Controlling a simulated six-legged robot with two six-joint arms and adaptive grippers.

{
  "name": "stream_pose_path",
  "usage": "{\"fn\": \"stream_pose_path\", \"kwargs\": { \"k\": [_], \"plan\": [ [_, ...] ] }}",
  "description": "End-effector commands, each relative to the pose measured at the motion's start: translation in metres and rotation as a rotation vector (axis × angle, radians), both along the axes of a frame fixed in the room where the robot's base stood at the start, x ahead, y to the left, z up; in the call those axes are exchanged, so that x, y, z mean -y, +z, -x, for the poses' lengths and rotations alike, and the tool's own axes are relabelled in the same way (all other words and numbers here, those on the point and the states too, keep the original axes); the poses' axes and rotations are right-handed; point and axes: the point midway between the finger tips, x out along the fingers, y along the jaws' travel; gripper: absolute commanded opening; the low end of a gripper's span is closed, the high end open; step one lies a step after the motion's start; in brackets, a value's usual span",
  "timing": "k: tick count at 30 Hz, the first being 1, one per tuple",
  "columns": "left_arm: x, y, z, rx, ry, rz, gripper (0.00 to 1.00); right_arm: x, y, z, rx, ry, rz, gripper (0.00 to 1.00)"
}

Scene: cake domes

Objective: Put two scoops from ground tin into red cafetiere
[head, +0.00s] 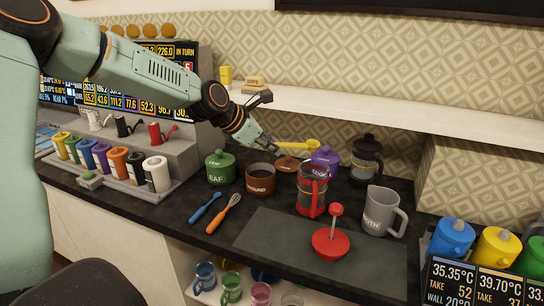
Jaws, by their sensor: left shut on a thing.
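My left gripper (270,146) is shut on the handle of a yellow scoop (312,145), held raised. The scoop's bowl points right and shows just above the purple tin and higher in the picture than the red cafetiere. I cannot tell what is in the bowl. The brown ground tin (260,186) stands open, left of the cafetiere. A brown lid (286,164) lies behind it. The red cafetiere (313,206), glass in a red frame, stands upright with its top open. Its red plunger lid (330,243) lies on the dark mat in front. My right gripper is not in view.
A green leaf tin (220,170) and purple tin (325,158) flank the lid. A black cafetiere (366,162) and grey jug (381,214) stand to the right. A blue spatula (205,208) and orange whisk (222,216) lie in front. The dark mat (270,238) is mostly clear.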

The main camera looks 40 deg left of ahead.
Motion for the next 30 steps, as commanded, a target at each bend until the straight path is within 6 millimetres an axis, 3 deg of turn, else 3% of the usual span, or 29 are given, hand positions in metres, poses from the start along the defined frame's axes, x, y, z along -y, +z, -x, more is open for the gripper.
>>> {"fn": "stream_pose_path", "kwargs": {
  "k": [1, 7, 14, 17, 30],
  "plan": [
    [-0.001, -0.004, -0.001, -0.003, 0.000, 0.008, 0.00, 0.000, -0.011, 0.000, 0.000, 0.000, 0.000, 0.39],
    [-0.001, -0.003, -0.001, -0.024, -0.003, 0.056, 0.00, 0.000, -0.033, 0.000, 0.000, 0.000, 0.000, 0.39],
    [-0.004, 0.000, -0.002, -0.077, -0.004, 0.151, 0.00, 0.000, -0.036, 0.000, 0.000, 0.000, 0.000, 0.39],
    [-0.005, 0.002, -0.002, -0.090, -0.002, 0.174, 0.00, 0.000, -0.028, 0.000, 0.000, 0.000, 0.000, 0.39],
    [-0.005, 0.000, -0.003, -0.097, -0.003, 0.188, 0.00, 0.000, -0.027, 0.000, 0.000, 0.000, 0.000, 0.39]
  ]
}}
